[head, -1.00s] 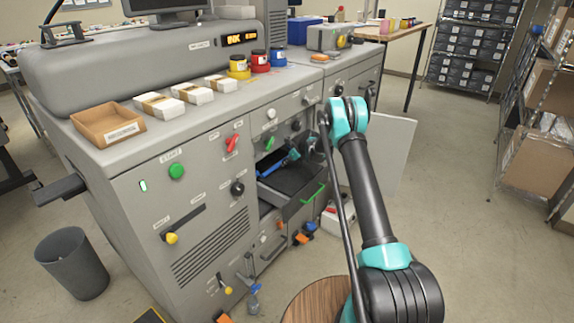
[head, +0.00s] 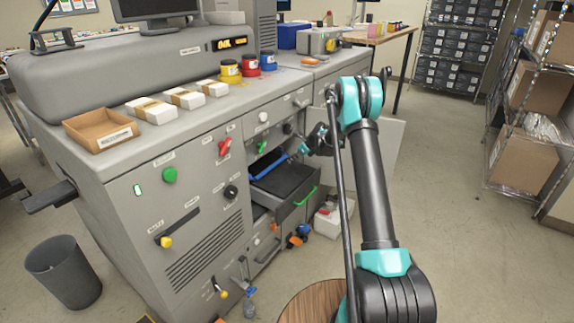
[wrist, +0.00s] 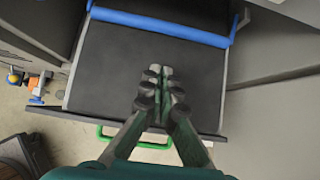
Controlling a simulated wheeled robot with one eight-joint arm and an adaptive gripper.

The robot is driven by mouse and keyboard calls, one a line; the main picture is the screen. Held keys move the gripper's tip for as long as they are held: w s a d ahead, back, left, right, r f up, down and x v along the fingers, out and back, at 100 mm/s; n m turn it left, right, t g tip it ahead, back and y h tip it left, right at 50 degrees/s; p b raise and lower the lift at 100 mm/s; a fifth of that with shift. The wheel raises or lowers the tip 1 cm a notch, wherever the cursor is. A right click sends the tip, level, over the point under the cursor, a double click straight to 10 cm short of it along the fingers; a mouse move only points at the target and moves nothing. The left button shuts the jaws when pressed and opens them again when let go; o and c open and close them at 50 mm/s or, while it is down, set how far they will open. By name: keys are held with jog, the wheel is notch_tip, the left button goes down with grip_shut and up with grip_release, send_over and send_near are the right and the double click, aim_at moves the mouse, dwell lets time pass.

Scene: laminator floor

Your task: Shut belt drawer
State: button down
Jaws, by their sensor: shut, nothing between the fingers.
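The belt drawer (head: 285,180) stands open from the grey machine's front, with a black belt surface, a blue roller (head: 268,165) towards its back and a green handle (head: 306,196) on its front. In the wrist view the black belt (wrist: 110,60) fills the middle, the blue roller (wrist: 160,27) crosses the top and the green handle (wrist: 150,145) shows at the bottom, partly behind my fingers. My gripper (wrist: 162,72) is shut and empty, over the belt in that view. In the head view my gripper (head: 304,148) is above the drawer's right side, apart from the handle.
A pale open panel (head: 385,145) stands right of the drawer. A white box (head: 328,222) and orange-and-blue parts (head: 298,237) are low beside the machine. A round wooden top (head: 310,302) is in front. The floor (head: 440,200) to the right is clear.

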jog(key=s+a+r+n+y, duration=0.1)
jog(key=s+a, duration=0.2)
jog(key=s, duration=0.5)
jog(key=s+a+r+n+y, duration=0.1)
jog(key=s+a+y, duration=0.15)
jog(key=s, duration=0.55)
jog(key=a+r+x, duration=0.1)
jog(key=r+x, duration=0.1)
jog(key=x, duration=1)
jog(key=shift+w+a+h, duration=0.3)
jog(key=shift+a+h, duration=0.05)
jog(key=shift+a, duration=0.2)
